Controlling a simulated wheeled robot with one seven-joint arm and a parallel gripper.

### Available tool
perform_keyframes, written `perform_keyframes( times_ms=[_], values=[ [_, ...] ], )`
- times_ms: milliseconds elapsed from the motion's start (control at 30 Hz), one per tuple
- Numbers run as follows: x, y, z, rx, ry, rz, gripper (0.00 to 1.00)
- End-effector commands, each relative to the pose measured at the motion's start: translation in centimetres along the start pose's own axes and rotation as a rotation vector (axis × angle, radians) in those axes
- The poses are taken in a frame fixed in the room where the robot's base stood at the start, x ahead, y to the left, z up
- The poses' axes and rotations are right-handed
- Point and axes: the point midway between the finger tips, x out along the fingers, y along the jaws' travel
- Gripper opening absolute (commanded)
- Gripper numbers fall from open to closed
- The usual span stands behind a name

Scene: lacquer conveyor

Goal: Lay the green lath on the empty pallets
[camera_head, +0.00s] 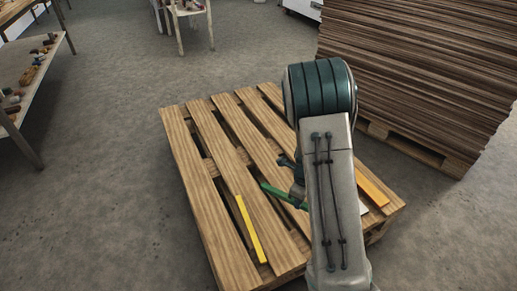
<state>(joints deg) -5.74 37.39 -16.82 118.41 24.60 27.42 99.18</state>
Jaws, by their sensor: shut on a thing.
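The green lath (280,194) shows over the right half of the wooden pallets (195,160), slanting down to the right until my arm hides the rest of it. My gripper (292,180) is shut on the green lath, partly hidden behind my arm. I cannot tell whether the lath touches the slats or hangs just above them. A yellow lath (250,230) lies along a slat at the near side. An orange lath (372,187) lies near the pallets' right edge.
A tall stack of brown boards (430,75) stands on a pallet at the back right. A small white piece (363,208) shows beside my arm. A table with small items (25,90) stands at the left. The pallets' left side is bare, with open floor beyond.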

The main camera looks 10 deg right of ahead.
Motion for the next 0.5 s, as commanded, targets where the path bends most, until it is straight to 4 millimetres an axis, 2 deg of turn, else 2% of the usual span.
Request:
perform_keyframes(
  times_ms=[200, 333, 500],
  values=[
    [1.9, -0.1, -1.4, 0.349, 0.009, -0.005, 0.0],
    [2.5, -0.1, -2.0, 0.487, 0.012, -0.008, 0.0],
    [3.1, -0.2, -2.0, 0.569, 0.013, -0.011, 0.0]
  ],
)
